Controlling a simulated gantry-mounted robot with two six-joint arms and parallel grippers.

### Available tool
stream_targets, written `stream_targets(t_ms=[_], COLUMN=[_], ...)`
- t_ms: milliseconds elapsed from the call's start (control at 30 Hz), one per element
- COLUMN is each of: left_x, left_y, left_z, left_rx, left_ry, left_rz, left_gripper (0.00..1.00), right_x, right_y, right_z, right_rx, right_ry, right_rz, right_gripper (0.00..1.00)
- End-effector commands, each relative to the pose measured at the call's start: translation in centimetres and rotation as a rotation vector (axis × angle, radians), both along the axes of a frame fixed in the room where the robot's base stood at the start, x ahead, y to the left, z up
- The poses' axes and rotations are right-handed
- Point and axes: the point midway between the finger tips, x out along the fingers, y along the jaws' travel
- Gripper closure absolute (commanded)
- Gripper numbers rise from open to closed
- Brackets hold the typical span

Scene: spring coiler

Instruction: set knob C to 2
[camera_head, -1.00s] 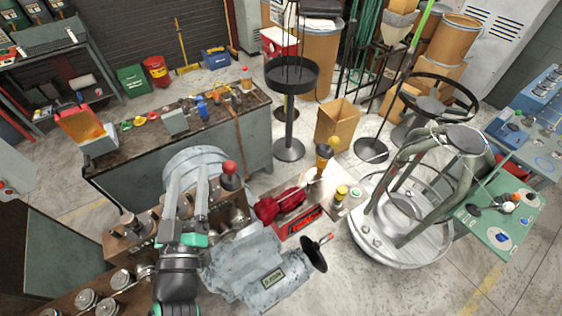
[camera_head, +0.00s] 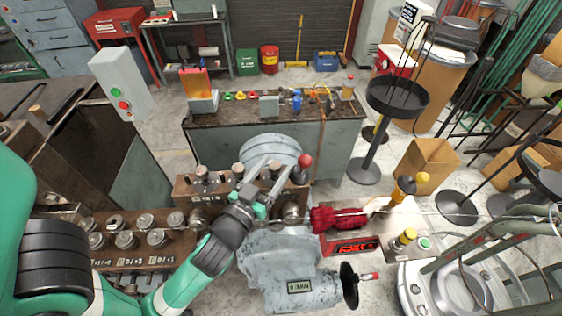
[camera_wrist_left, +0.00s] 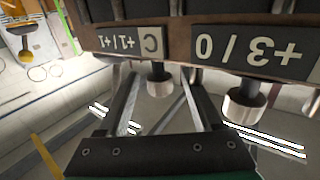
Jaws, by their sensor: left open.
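My left gripper (camera_head: 272,166) reaches over the brown knob box (camera_head: 186,192) in the head view, its fingers apart near the box's right end. In the left wrist view the open fingers (camera_wrist_left: 165,105) stand either side of a metal knob (camera_wrist_left: 158,82), with nothing clamped. A plate marked C (camera_wrist_left: 150,42) and "+1/+1" shows upside down just above that knob. Whether the fingers touch the knob, and its setting, I cannot tell. A second knob (camera_wrist_left: 243,104) by a "+3/0" plate is to the right, outside the fingers. My right gripper is not in view.
A lever with a red ball (camera_head: 305,160) stands close right of the left fingers. A lower row of several knobs (camera_head: 122,239) is at the left. A grey machine housing (camera_head: 280,262) with a black handwheel (camera_head: 349,286) is in front. A red cloth (camera_head: 340,216) lies to the right.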

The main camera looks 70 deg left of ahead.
Motion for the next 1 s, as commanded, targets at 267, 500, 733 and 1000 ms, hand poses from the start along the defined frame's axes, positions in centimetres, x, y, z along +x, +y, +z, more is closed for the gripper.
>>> stream_targets(t_ms=[267,500,733,1000], left_x=[2.7,2.8,2.8,2.8], left_y=[2.4,2.5,2.4,2.4], left_z=[0.3,0.2,0.2,0.2], left_rx=[0.001,0.001,0.0,0.0], left_ry=[0.001,0.0,0.0,0.0], left_rz=[0.0,-0.001,-0.001,-0.001], left_gripper=[0.33,0.33,0.69,1.0], right_x=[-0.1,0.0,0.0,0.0], right_y=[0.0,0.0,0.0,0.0], right_z=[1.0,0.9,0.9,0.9], right_rx=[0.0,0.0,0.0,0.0], right_ry=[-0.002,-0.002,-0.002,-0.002], right_rz=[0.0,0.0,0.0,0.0], right_gripper=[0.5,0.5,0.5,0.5])
